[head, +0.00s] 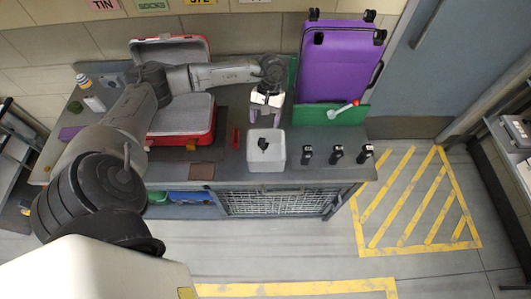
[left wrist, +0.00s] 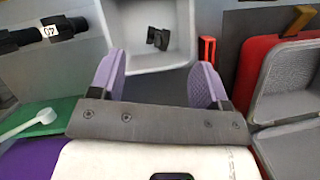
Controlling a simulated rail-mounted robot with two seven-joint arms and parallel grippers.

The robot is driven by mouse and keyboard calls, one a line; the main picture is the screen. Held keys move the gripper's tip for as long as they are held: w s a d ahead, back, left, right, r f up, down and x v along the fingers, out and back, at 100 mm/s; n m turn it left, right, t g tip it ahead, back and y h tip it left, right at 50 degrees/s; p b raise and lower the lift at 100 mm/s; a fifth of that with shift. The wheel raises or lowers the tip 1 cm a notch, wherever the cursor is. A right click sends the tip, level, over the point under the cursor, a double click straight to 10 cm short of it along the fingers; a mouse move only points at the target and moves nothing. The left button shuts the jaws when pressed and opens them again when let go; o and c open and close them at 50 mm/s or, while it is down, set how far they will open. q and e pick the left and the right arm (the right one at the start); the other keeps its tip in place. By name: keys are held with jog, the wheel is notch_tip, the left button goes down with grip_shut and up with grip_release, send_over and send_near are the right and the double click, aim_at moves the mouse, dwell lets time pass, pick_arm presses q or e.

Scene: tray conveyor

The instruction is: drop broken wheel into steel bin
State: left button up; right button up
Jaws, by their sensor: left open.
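The pale grey steel bin (head: 279,165) stands at the front middle of the bench. A small black wheel (head: 263,144) lies inside it; the left wrist view also shows the wheel (left wrist: 157,39) on the floor of the bin (left wrist: 178,60). My left gripper (head: 265,117) is just behind the bin in the head view. Its lilac fingers are spread apart with nothing between them, and it does not touch the wheel. My right gripper is not in view.
Black wheels (head: 336,154) stand in a row right of the bin. An open red suitcase (head: 182,121) is at left. A small red item (head: 236,139) lies beside the bin.

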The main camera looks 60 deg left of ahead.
pick_arm(q)
jog(key=v, duration=1)
dwell(0.5)
